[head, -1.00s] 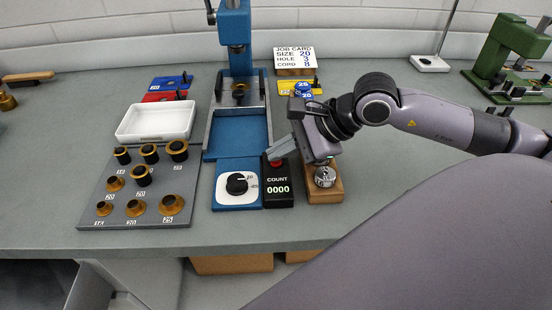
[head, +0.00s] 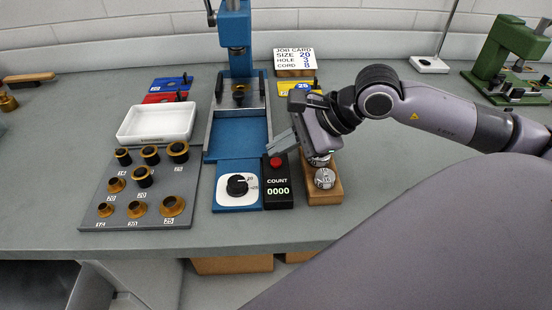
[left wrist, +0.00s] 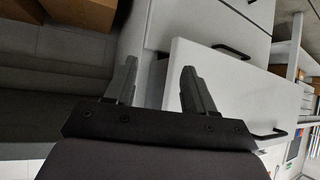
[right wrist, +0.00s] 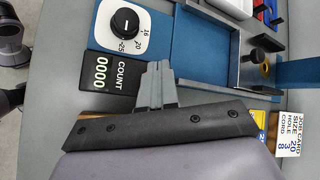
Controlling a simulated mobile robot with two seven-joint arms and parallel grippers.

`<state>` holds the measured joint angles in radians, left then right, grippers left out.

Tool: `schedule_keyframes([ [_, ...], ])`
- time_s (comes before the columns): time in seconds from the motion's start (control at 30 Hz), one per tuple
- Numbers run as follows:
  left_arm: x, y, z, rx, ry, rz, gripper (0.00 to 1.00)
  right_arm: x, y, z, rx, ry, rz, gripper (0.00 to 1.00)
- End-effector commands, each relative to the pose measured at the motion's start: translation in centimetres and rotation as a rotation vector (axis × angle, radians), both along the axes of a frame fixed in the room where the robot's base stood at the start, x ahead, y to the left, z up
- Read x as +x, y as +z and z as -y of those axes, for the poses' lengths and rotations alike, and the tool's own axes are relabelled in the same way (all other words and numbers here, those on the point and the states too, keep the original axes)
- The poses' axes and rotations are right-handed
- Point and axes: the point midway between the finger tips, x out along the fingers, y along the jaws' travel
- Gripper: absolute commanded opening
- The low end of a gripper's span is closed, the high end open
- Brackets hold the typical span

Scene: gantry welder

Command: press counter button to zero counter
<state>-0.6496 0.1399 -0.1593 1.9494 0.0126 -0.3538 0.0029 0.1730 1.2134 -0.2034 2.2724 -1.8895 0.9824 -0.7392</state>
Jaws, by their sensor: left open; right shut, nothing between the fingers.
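The black counter box (head: 278,192) stands on the bench and its display reads 0000. Its red button (head: 277,163) is on the top part of the box. The counter also shows in the right wrist view (right wrist: 101,75), where its button is hidden behind my gripper. My right gripper (head: 274,151) is shut and empty, its fingertips just above and behind the red button, apart from it as far as the head view shows. The closed fingers also show in the right wrist view (right wrist: 155,72). My left gripper (left wrist: 157,80) is open and empty, facing drawer fronts, away from the counter.
A blue dial panel (head: 237,186) adjoins the counter on the left. A wooden block (head: 333,190) with a metal piece stands on its right. Behind are the blue press (head: 236,60) and a job card (head: 294,60). A bushing board (head: 140,190) lies left.

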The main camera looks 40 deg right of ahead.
Motion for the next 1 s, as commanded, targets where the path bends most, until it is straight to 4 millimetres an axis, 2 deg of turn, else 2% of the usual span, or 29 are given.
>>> schedule_keyframes([
  [0.53,0.0,2.6,0.0,0.000,0.000,0.000,0.54,0.0,4.8,0.0,0.001,0.000,0.001,0.00],
  [1.0,0.0,2.6,0.0,0.000,0.000,0.001,0.54,0.0,5.0,0.0,0.000,0.000,0.000,0.00],
])
